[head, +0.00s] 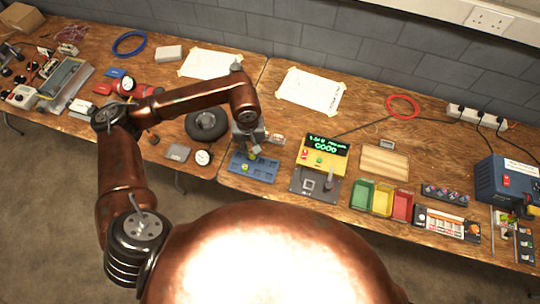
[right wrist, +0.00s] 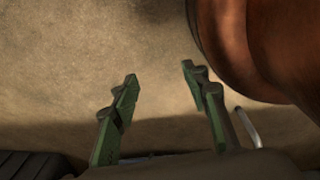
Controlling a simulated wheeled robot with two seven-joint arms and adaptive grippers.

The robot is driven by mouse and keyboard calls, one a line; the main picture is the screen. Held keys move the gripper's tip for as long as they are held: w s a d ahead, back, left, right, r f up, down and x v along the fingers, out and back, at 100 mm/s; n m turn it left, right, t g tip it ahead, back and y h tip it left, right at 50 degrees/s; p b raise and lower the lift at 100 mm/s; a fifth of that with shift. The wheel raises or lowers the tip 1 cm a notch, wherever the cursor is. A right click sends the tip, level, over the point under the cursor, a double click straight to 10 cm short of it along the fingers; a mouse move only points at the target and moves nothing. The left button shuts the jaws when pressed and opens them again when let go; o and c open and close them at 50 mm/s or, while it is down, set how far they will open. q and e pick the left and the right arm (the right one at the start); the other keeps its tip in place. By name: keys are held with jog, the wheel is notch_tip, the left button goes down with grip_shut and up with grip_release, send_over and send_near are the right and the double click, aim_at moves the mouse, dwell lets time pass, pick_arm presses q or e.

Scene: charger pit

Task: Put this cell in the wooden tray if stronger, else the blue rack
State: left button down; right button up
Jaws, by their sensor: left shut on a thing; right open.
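My left gripper (head: 253,150) is shut on the cell, just above the blue rack (head: 267,172). The cell is mostly hidden by the fingers and too small to make out clearly. A small yellowish spot shows in the rack's front part. The wooden tray (head: 384,161) lies to the right, past the tester, and looks empty. The yellow tester (head: 319,160) has a lit green display (head: 326,145) reading "GOOD"; the smaller line above is not clear. My right gripper (right wrist: 159,76) is open and empty above the floor in the right wrist view.
Green, yellow and red bins (head: 381,199) stand in front of the wooden tray. A dark wheel (head: 207,123) and a round gauge (head: 203,157) lie left of the rack. A blue machine (head: 505,182) stands at the far right. Taped paper sheets (head: 311,92) lie behind.

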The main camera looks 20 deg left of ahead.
pick_arm(q)
jog(key=shift+s+d+f+n+b, duration=0.1)
jog(key=shift+d+f+n+b, duration=0.1)
jog(key=shift+d+f+n, duration=1.55)
jog(key=shift+s+d+f+n+b, duration=0.25)
jog(key=shift+f+n, duration=0.95)
jog(key=shift+f, duration=1.45)
jog(key=shift+w+d+f+n+b, duration=0.15)
jog(key=shift+d+f+n, duration=1.1)
jog(key=shift+f, duration=0.95)
jog(key=shift+a, duration=0.2)
pick_arm(e)
jog(key=s, duration=0.3)
jog(key=shift+s+f, duration=0.25)
jog(key=shift+w+d, duration=0.2)
jog(key=shift+d, duration=0.1)
jog(key=shift+d, duration=0.1)
pick_arm(q)
jog(key=shift+f+b, duration=0.6)
jog(key=shift+f, duration=0.05)
pick_arm(e)
jog(key=shift+s+f, duration=0.1)
jog(key=shift+f, duration=0.5)
jog(key=shift+a, duration=0.35)
